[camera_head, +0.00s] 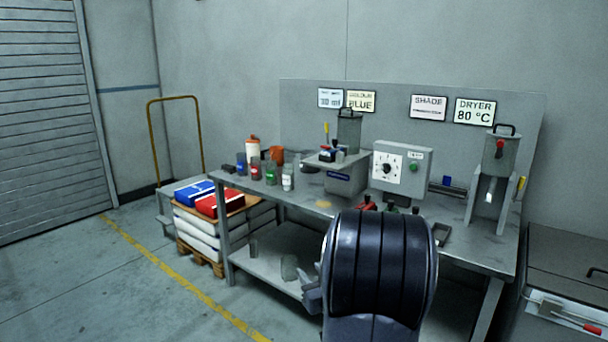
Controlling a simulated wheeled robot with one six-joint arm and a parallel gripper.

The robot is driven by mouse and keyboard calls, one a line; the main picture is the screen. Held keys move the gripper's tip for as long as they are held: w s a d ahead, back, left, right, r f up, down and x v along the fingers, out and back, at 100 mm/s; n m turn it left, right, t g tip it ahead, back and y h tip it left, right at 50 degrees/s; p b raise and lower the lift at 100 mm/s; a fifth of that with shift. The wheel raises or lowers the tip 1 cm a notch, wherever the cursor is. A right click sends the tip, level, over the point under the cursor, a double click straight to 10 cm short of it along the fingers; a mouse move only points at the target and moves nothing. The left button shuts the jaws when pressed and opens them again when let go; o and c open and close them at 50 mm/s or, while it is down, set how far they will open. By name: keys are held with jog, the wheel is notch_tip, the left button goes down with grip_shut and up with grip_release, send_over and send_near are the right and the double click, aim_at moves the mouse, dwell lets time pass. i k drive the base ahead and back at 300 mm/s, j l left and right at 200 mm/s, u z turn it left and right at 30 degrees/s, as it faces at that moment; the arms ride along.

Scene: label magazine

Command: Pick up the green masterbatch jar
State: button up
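The green masterbatch jar (271,174) looks like a small clear jar with green contents. It stands upright near the left end of the workbench, in a row with similar jars. A red one (255,168) and a blue one (241,166) are to its left, and a white one (288,180) is to its right. My dark arm link fills the lower middle of the view, in front of the bench. A small grey part at its left side may be my gripper (311,287). It is well below and apart from the jar, and its fingers are not clear.
The workbench (310,203) also carries a white-bottle-like container (253,146), an orange jug (276,156), a dial box (402,168) and a dryer (497,175). The floor (130,290) at front left is clear.

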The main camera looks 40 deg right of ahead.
aim_at(272, 175)
jog(key=i+z, duration=0.4)
jog(key=i, duration=0.25)
jog(key=i+j+z, duration=0.1)
jog(key=i+z, duration=0.35)
jog(key=i, duration=0.15)
jog(key=i+j, duration=0.2)
jog(key=i, duration=0.2)
jog(key=i+j, duration=0.15)
jog(key=i, duration=0.3)
jog(key=i+j, duration=0.2)
jog(key=i, duration=0.2)
jog(key=i+j+z, duration=0.1)
jog(key=i, duration=0.35)
